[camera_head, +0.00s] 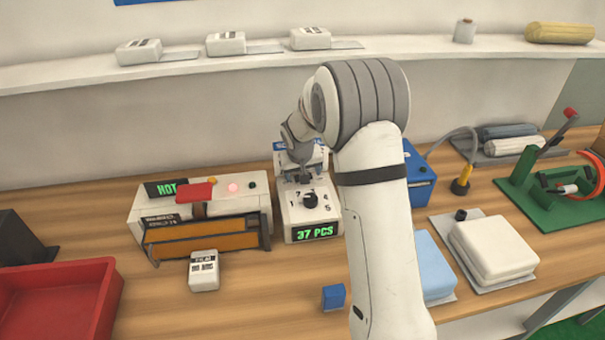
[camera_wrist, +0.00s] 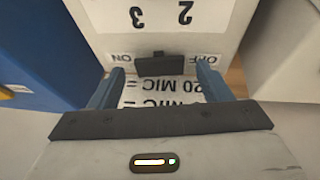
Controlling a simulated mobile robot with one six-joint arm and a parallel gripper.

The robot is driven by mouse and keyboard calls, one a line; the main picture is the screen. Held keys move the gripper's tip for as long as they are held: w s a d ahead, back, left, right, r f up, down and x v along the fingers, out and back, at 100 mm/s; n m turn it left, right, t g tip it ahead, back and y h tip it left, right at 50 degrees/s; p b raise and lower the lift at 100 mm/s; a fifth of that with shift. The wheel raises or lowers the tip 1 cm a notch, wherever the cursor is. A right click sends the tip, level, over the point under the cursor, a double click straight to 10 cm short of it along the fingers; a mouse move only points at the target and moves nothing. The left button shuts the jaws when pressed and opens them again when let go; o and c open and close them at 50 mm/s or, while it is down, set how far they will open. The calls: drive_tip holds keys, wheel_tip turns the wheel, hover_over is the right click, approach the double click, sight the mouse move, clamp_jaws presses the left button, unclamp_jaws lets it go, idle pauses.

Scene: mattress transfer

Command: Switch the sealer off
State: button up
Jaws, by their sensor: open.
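The sealer, a long white box (camera_head: 150,208) with a lit green HOT display (camera_head: 166,188), a red handle (camera_head: 195,193) and a lit red lamp (camera_head: 233,188), lies left of my arm in the head view. A white dial unit (camera_head: 288,215) with a 37 PCS display stands beside it. My gripper (camera_wrist: 160,85) is open over a white labelled face. A black switch (camera_wrist: 160,66) between upside-down ON and OFF marks sits between its two blue fingers, with gaps on both sides. In the head view my gripper (camera_head: 302,178) is small and partly hidden above the dial unit.
A small white pack (camera_head: 204,270) and a blue block (camera_head: 334,297) lie in front. A red tray (camera_head: 60,300) is at left. A blue box (camera_head: 418,180) stands close right of the dial unit. White pads (camera_head: 492,248) and a green fixture (camera_head: 545,215) are farther right.

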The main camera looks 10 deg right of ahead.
drive_tip(key=d+v, duration=0.1)
drive_tip(key=v, duration=0.6)
drive_tip(key=shift+a+r+b, duration=0.15)
drive_tip(key=shift+a+b, duration=0.3)
drive_tip(key=shift+a, duration=0.1)
drive_tip(key=s+d+r, duration=0.1)
drive_tip(key=s+r, duration=0.2)
drive_tip(key=s, duration=0.4)
drive_tip(key=s+d+r, duration=0.1)
drive_tip(key=s+r, duration=0.3)
drive_tip(key=s, duration=0.4)
drive_tip(key=s+g+y, duration=0.1)
drive_tip(key=s, duration=1.9)
drive_tip(key=shift+s+f+g, duration=0.2)
drive_tip(key=shift+f+g, duration=0.2)
drive_tip(key=shift+f, duration=0.1)
